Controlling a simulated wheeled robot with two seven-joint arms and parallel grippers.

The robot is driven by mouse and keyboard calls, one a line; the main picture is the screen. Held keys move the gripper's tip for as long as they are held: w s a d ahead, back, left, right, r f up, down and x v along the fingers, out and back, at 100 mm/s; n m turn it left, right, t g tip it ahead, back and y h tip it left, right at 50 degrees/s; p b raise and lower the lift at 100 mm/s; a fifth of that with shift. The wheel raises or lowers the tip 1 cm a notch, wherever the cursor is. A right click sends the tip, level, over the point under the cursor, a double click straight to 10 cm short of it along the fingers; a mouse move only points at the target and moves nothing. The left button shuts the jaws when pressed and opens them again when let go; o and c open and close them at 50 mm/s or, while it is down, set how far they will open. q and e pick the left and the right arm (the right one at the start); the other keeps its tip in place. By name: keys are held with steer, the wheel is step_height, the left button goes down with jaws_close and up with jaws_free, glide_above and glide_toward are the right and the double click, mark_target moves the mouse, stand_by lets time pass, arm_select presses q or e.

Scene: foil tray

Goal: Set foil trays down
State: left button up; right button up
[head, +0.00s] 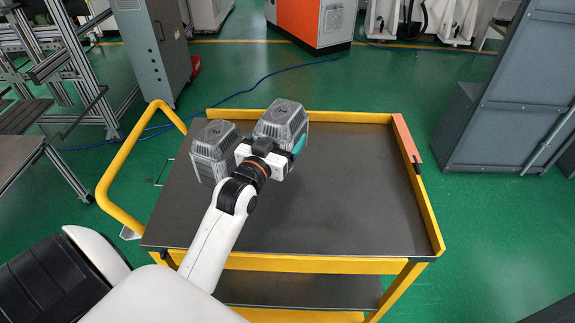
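Two grey foil trays with ribbed sides are over the left back part of the cart top in the head view: one tray (214,152) at the left and another tray (283,122) at the right, a little farther back. My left gripper (268,152) is right at the trays, its body overlapping the near sides of both. A teal piece shows at its right side. Its fingertips are mostly hidden, so I cannot tell whether it is open or holds a tray. I cannot tell whether the trays touch the cart top. My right gripper is not in view.
The cart (340,200) has a dark flat top with a raised yellow rim and a yellow handle (110,185) at the left. Its middle and right are clear. A lower shelf (300,291) shows below. A grey cabinet (520,90) stands to the right.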

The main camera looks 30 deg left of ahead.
arm_select(q)
step_height(320, 180, down, 3)
steer(key=shift+w+d+f, duration=0.1)
steer(key=shift+f, duration=0.35)
step_height(320, 180, down, 4)
steer(key=shift+r, duration=0.2)
steer(key=shift+f, duration=0.1)
steer(key=o, duration=0.9)
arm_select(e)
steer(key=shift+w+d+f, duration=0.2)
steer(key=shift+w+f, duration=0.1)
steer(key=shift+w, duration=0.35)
arm_select(q)
steer(key=shift+o, duration=0.2)
steer(key=s, duration=0.3)
steer(key=s+d+b, duration=0.1)
steer(key=s, duration=0.7)
steer(key=shift+d, duration=0.4)
steer(key=shift+s+b, duration=0.3)
steer(key=shift+s, duration=0.1)
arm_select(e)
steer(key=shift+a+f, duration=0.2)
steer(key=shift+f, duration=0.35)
